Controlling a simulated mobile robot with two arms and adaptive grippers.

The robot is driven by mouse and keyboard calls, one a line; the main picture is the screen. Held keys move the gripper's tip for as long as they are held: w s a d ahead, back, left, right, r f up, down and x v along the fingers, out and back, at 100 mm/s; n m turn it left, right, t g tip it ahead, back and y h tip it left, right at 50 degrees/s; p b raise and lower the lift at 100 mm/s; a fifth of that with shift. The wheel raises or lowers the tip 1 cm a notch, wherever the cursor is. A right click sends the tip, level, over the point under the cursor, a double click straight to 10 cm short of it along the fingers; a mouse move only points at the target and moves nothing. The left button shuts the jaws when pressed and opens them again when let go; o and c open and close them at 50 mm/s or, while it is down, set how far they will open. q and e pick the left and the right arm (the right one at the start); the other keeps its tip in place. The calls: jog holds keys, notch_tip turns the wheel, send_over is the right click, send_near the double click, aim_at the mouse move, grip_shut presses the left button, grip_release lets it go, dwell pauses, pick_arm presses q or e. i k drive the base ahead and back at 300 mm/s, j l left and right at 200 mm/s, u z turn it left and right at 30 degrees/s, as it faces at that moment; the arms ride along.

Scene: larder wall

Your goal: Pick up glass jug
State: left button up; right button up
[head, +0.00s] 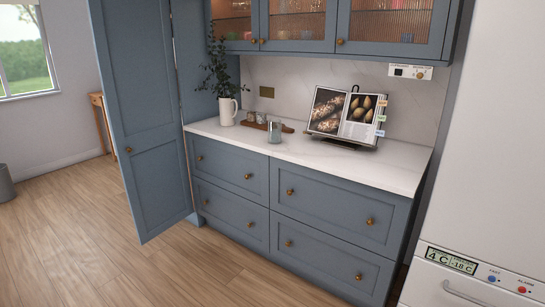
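A small clear grey glass vessel (274,132) stands upright on the white countertop (330,163), left of the open book; it may be the glass jug, but it is too small to make out a handle or spout. A white jug (227,112) with leafy green stems in it stands at the counter's left end and looks opaque. Neither of my grippers shows in the head view. Nothing is seen touching the glass vessel.
A wooden board (287,129) with small items lies behind the glass vessel. An open cookbook (345,115) rests on a dark stand. A tall blue door (140,125) stands open at left. A white fridge (492,160) is at right. The wooden floor (90,240) is clear.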

aim_at(275, 134)
jog(key=i+j, duration=0.2)
jog(key=i, duration=0.35)
jog(key=i+j, duration=0.2)
jog(key=i, duration=0.3)
